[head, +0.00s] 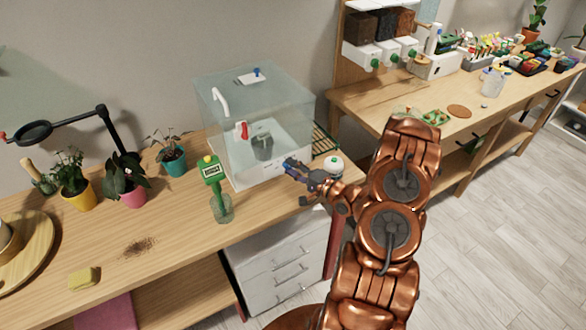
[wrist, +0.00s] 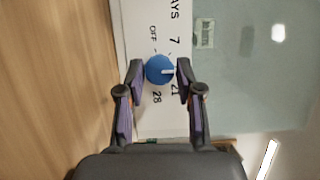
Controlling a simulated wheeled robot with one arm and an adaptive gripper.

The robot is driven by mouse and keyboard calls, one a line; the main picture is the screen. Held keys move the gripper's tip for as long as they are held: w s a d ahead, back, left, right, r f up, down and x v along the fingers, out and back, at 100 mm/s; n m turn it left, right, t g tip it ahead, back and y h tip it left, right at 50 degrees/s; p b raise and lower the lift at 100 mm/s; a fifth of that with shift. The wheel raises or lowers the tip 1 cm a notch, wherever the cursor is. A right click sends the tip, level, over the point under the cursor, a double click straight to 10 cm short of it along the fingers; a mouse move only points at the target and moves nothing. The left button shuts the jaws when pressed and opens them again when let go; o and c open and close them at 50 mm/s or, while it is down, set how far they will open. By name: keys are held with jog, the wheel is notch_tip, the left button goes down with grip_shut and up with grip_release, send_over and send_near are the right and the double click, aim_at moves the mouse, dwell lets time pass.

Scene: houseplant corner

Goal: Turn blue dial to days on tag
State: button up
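The blue dial (wrist: 160,70) is on the white front panel (wrist: 137,25) of the clear tank (head: 222,120). Its white pointer mark points right in the wrist view, between the printed 7 (wrist: 174,40) and 21 (wrist: 174,90). Any label straight right of it is hidden by a finger. OFF (wrist: 153,33) and 28 (wrist: 157,97) also show. My gripper (wrist: 160,78) has one finger on each side of the dial, with small gaps visible; it is open. In the head view my gripper (head: 292,168) is at the tank's front right.
Potted plants (head: 172,157) stand to the left. The table front has free room around a yellow sponge (head: 85,278).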

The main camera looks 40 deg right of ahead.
aim_at(285, 149)
jog(key=shift+o, duration=1.4)
jog(key=o, duration=0.3)
jog(key=r, duration=0.6)
jog(key=shift+w+d, duration=0.1)
jog(key=shift+w, duration=0.25)
jog(key=r, duration=0.1)
jog(key=s+r, duration=0.1)
jog(key=r, duration=0.1)
jog(key=c, duration=0.3)
jog(key=shift+w+a+r, duration=0.15)
jog(key=shift+a, duration=0.1)
jog(key=shift+w+d, duration=0.15)
jog(key=shift+r, duration=0.4)
